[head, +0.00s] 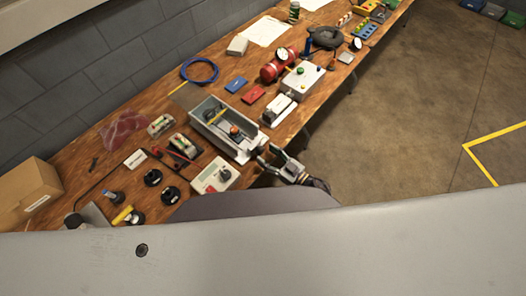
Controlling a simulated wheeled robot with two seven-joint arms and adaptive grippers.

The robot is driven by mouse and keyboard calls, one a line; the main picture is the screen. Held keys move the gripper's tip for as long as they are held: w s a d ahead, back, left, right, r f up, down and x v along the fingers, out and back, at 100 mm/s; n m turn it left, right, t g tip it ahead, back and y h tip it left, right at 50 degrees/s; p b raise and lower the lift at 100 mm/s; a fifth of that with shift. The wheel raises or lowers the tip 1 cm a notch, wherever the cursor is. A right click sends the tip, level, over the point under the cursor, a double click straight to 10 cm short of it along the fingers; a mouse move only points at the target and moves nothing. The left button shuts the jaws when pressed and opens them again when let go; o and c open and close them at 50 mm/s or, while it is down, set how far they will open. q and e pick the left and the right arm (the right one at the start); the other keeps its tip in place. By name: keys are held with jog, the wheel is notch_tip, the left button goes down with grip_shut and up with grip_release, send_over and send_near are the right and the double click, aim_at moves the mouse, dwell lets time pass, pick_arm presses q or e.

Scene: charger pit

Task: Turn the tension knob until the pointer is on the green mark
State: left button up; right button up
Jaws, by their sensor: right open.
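A pale box with a dark round knob (225,174) on its top sits at the front edge of the wooden bench, left of my right gripper. I take this as the tension knob. Its pointer and any green mark are too small to make out. My right gripper (269,156) is open and empty at the bench's front edge, to the right of the knob and apart from it. It is close to the near end of a grey open tray (243,155). My left gripper is not in view.
The grey tray holds an orange-topped part and a yellow item. Black round parts (153,177) lie left of the knob box. A white control box (302,82) and a red cylinder (279,65) stand farther along the bench (214,152). Open floor (420,130) lies to the right.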

aim_at(259, 150)
jog(key=shift+x, duration=1.4)
jog(key=c, duration=1)
jog(key=shift+n, duration=0.6)
jog(key=shift+n, duration=1.2)
jog(key=shift+s+n, duration=0.1)
jog(key=shift+n, duration=1.5)
